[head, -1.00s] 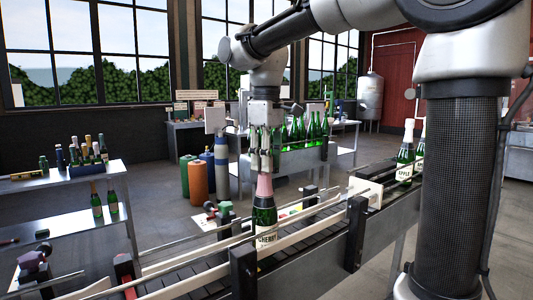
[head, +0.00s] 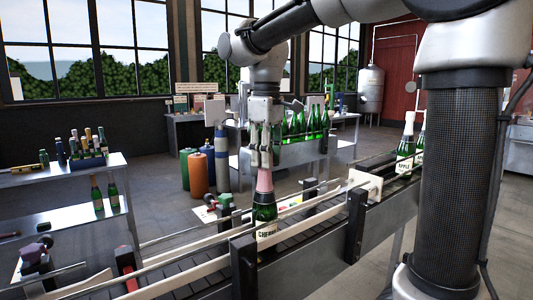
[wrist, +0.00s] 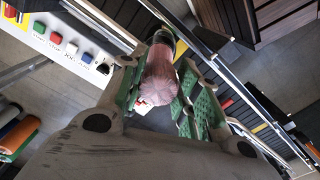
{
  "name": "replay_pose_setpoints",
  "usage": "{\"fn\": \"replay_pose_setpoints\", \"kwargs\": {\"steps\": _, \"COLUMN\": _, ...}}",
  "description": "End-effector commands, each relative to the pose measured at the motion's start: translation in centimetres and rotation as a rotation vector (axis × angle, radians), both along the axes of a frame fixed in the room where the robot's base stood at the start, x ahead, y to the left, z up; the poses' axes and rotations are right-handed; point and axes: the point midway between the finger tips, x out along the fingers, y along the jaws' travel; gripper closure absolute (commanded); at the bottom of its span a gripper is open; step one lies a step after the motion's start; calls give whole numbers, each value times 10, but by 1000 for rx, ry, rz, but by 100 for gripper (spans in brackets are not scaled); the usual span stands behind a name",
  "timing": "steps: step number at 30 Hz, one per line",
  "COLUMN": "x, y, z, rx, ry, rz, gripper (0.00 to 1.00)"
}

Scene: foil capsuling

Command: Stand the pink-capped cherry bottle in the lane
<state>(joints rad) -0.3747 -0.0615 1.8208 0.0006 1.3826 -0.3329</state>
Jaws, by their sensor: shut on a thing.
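The cherry bottle (head: 264,212) has a pink cap, dark green glass and a pale label reading CHERRY. It is upright at the conveyor lane (head: 290,243), between the rails; I cannot tell whether its base touches the belt. My gripper (head: 264,166) is above it, shut on the pink-capped top. In the wrist view the pink cap (wrist: 159,80) lies between the green finger pads, with the dark bottle body beyond it.
Pale guide rails (head: 190,263) and black posts (head: 243,265) line the lane. A white plate (head: 365,184) stands farther along the lane, before a white-capped apple bottle (head: 405,150). A shelf with bottles (head: 75,180) is at left; green bottles (head: 305,122) stand behind.

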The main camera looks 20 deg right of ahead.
Motion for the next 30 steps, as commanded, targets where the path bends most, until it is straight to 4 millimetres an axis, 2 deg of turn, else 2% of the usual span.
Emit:
{"fn": "replay_pose_setpoints", "kwargs": {"steps": 1, "x": 2, "y": 1, "z": 1, "rx": 2, "ry": -7, "rz": 0, "gripper": 64}}
{"fn": "replay_pose_setpoints", "kwargs": {"steps": 4, "x": 1, "y": 0, "z": 1, "rx": 2, "ry": -5, "rz": 0, "gripper": 46}}
{"fn": "replay_pose_setpoints", "kwargs": {"steps": 5, "x": 1, "y": 0, "z": 0, "rx": 2, "ry": -5, "rz": 0, "gripper": 42}}
{"fn": "replay_pose_setpoints", "kwargs": {"steps": 13, "x": 0, "y": 0, "z": -1, "rx": 0, "ry": 0, "rz": 0, "gripper": 42}}
{"fn": "replay_pose_setpoints", "kwargs": {"steps": 17, "x": 0, "y": 0, "z": 6, "rx": 1, "ry": -1, "rz": 0, "gripper": 42}}
{"fn": "replay_pose_setpoints", "kwargs": {"steps": 20, "x": 1, "y": 0, "z": 21, "rx": 1, "ry": -3, "rz": 0, "gripper": 42}}
{"fn": "replay_pose_setpoints", "kwargs": {"steps": 30, "x": 1, "y": 0, "z": 95, "rx": 2, "ry": -5, "rz": 0, "gripper": 42}}
